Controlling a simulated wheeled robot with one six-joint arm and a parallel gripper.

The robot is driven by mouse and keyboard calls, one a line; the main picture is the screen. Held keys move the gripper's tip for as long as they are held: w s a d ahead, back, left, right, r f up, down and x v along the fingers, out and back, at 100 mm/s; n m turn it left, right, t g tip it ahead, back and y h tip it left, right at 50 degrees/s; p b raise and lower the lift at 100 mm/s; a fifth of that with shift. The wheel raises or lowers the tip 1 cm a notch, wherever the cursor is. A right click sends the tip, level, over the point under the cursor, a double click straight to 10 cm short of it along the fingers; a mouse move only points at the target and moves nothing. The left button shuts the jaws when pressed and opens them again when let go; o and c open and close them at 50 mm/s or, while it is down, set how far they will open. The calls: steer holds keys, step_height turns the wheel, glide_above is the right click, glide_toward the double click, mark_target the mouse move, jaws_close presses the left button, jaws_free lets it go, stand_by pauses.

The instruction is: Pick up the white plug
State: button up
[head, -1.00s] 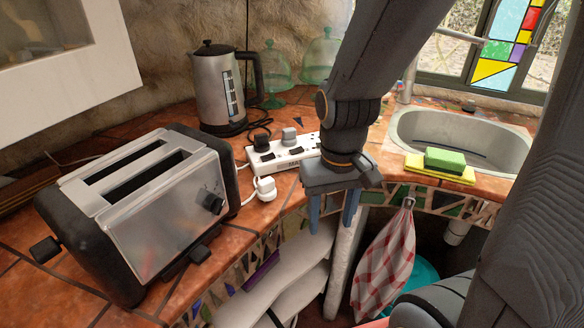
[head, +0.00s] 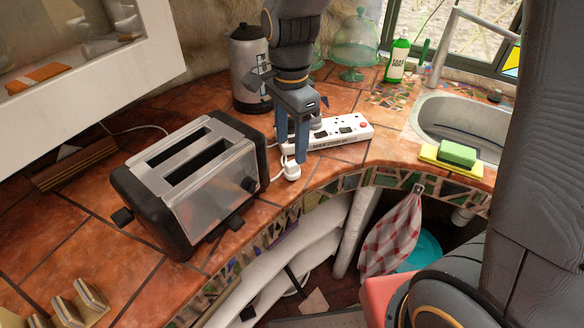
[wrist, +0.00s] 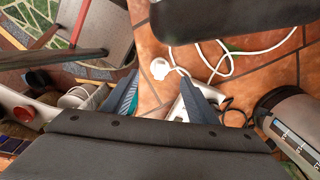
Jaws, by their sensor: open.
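The white plug (head: 292,172) lies on the terracotta-tiled counter, close to its front edge and just right of the toaster, with a white cord running from it. It also shows in the wrist view (wrist: 159,68), just beyond my fingertips. My gripper (head: 291,150) points down, open and empty. Its fingers are just above and behind the plug in the head view, and in the wrist view (wrist: 158,82) the plug lines up with the gap between them. I cannot tell the exact height left. The white power strip (head: 352,136) is partly hidden behind the fingers.
The steel toaster (head: 195,185) stands left of the plug. The kettle (head: 248,75) is behind my gripper and partly hidden by my arm. A glass dome (head: 355,50), a soap bottle (head: 397,62), a sponge (head: 457,153) and the sink (head: 425,112) are to the right.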

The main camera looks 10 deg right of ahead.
mark_target(292, 163)
steer(key=shift+d+f+p, duration=0.1)
steer(key=shift+f+p, duration=1.05)
steer(key=shift+f, duration=2.6)
steer(key=shift+w, duration=0.1)
steer(key=c, duration=1.1)
